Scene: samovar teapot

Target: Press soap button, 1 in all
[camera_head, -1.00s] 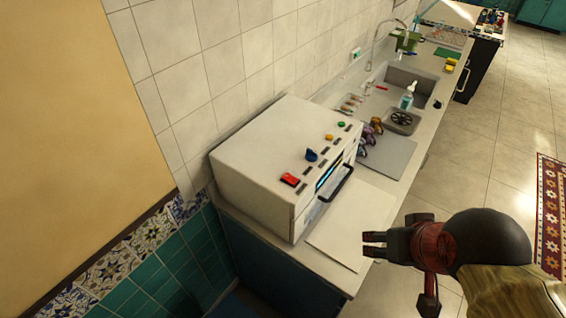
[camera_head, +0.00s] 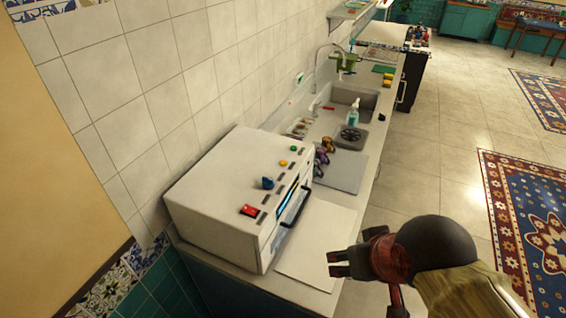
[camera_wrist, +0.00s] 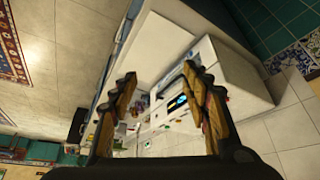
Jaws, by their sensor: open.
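A white box-shaped machine (camera_head: 225,180) stands on the near end of the counter against the tiled wall. Its top carries a red button (camera_head: 250,211), a blue knob (camera_head: 268,183), a yellow button (camera_head: 283,163) and a green button (camera_head: 293,149). Their labels are too small to read, so I cannot tell which is the soap button. A soap bottle (camera_head: 352,113) stands farther back by the sink. My gripper (camera_head: 335,263) is open and empty, to the right of the machine and apart from it. In the wrist view, the machine (camera_wrist: 240,75) is partly hidden behind one finger.
The machine's front has a dark handle (camera_head: 295,207). A pale board (camera_head: 313,240) and a grey mat (camera_head: 341,172) lie on the counter beside it. Small coloured cups (camera_head: 322,158) stand near the sink (camera_head: 365,98). The tiled floor (camera_head: 435,150) to the right is clear, with patterned rugs (camera_head: 535,215).

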